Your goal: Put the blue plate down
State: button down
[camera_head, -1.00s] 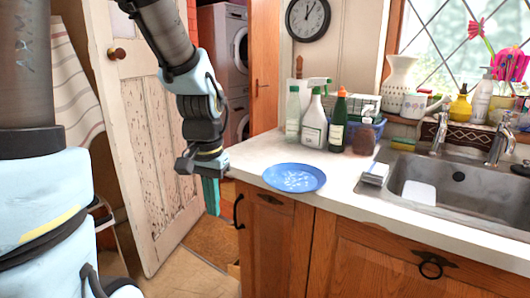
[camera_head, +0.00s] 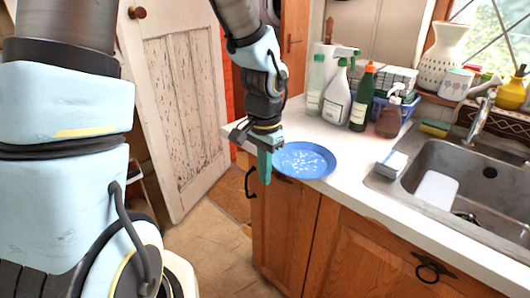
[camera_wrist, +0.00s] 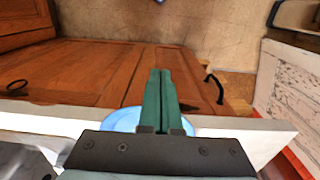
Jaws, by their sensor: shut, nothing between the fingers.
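The blue plate (camera_head: 304,160) with a pale pattern lies flat on the white worktop, near its left front edge. In the wrist view part of the plate (camera_wrist: 122,121) shows behind my gripper, whose body hides the rest. My gripper (camera_head: 265,180) points down in front of the worktop edge, just left of the plate. Its green fingers (camera_wrist: 161,75) are together with nothing between them. The plate is not held. I cannot tell whether the gripper touches the plate's rim.
Several bottles stand at the back of the white worktop (camera_head: 345,190). A steel sink (camera_head: 460,185) is on the right, with a sponge box (camera_head: 391,164) at its left edge. Wooden cupboards (camera_head: 285,225) are below. A worn door (camera_head: 185,100) stands at the left.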

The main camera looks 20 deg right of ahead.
aim_at(303, 159)
jog(key=shift+w+d+f+p, duration=0.25)
jog(key=shift+w+d+p, duration=0.2)
jog(key=shift+d, duration=0.45)
jog(key=shift+w+d+f+p, duration=0.25)
jog(key=shift+w+d, duration=0.25)
jog(key=shift+d, duration=0.35)
jog(key=w+d, duration=0.2)
jog(key=d, duration=0.1)
jog(key=w+d, duration=0.2)
jog(key=d, duration=0.2)
jog(key=w+d, duration=0.1)
jog(key=d, duration=0.2)
jog(key=shift+w+d, duration=0.15)
jog(key=shift+w, duration=0.25)
jog(key=shift+s, duration=0.1)
